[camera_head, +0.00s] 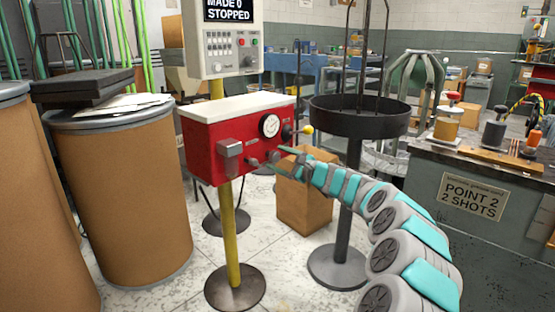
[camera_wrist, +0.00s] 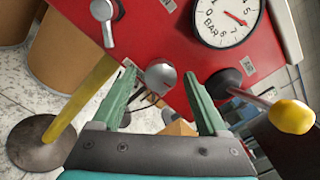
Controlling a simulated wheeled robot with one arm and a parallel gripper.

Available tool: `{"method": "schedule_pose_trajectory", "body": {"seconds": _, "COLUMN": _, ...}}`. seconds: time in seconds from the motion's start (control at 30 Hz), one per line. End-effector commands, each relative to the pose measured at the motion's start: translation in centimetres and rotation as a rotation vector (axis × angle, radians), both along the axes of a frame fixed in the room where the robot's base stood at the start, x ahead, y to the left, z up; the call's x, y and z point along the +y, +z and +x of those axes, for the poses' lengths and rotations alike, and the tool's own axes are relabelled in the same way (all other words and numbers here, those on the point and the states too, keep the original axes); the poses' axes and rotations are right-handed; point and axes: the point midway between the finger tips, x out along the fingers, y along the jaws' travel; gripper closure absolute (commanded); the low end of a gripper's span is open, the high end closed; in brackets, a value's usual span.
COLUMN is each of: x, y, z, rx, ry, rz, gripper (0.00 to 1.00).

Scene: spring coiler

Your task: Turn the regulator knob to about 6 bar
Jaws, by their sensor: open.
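The red panel box (camera_head: 225,140) has a white pressure gauge (camera_head: 269,125) marked BAR. In the wrist view the gauge (camera_wrist: 226,20) appears tilted, its red needle pointing to the lower right; I cannot read the exact value. A round grey knob (camera_wrist: 161,76) sticks out below the gauge; I take it for the regulator knob, but its label is not readable. My gripper (camera_wrist: 160,71) is open, with one green finger on each side of this knob in the picture. I cannot tell whether the fingers touch it. In the head view my gripper (camera_head: 284,156) is at the box's front.
A black-based lever with a yellow ball (camera_wrist: 292,117) sits close to the right finger. A grey lever knob (camera_wrist: 104,14) is at the upper left. The black round tray stand (camera_head: 358,120) stands right of the box. A cardboard box (camera_head: 305,205) is on the floor behind.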

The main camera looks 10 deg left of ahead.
Motion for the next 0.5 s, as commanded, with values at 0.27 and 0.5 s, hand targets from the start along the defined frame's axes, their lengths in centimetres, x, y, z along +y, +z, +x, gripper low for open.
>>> {"method": "schedule_pose_trajectory", "body": {"seconds": 0.27, "x": -3.1, "y": 0.1, "z": -2.2, "rx": 0.000, "ry": -0.003, "rz": 0.005, "gripper": 0.23}}
{"method": "schedule_pose_trajectory", "body": {"seconds": 0.5, "x": -5.2, "y": 0.1, "z": -3.8, "rx": -0.002, "ry": -0.004, "rz": 0.003, "gripper": 0.23}}
